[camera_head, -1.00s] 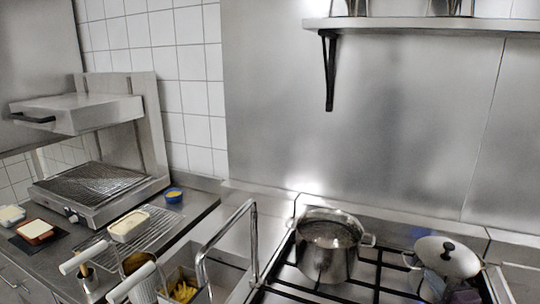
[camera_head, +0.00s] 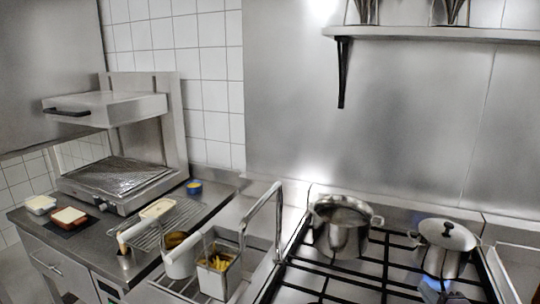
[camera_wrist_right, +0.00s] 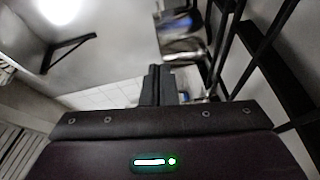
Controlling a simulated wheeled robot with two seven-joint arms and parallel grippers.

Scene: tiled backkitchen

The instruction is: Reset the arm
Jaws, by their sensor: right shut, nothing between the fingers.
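My right gripper (camera_wrist_right: 160,90) shows in the right wrist view, its dark fingers together with nothing between them. It is clear of any object I can make out. My left gripper is not in view. On the stove (camera_head: 375,275) stand an open steel pot (camera_head: 340,240) and, to its right, a steel pot with a lid (camera_head: 447,237) with a blue flame under it.
A grill (camera_head: 115,180) with a raised hood (camera_head: 110,107) stands on the left counter. A shelf (camera_head: 440,35) hangs above the stove.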

